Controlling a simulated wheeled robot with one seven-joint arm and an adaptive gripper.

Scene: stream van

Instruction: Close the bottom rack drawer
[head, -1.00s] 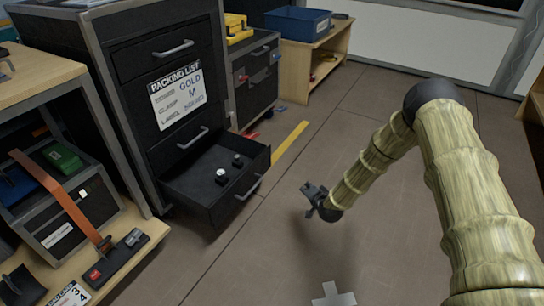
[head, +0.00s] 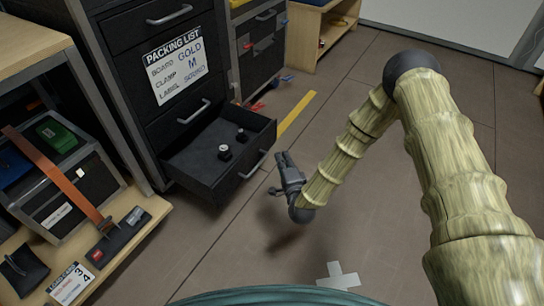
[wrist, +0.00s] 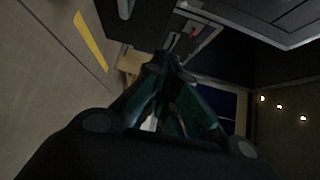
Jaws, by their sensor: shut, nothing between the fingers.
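The bottom rack drawer (head: 217,158) is pulled out of the black rack cabinet (head: 150,60). Two small dark and white items (head: 225,152) lie in it. Its front has a light bar handle (head: 254,165). My gripper (head: 278,172) is to the right of the drawer front, close to the handle and seemingly apart from it. Its fingers are shut and empty. In the wrist view my gripper (wrist: 165,62) shows its fingertips together at the middle, with dark surfaces around it that are too dim to make out fully.
A shelf unit (head: 115,205) with a strapped case stands left of the cabinet. A second drawer unit (head: 262,50) stands behind it. A yellow floor strip (head: 296,112) runs behind the open drawer. A pale cross mark (head: 338,276) lies on the clear floor in front.

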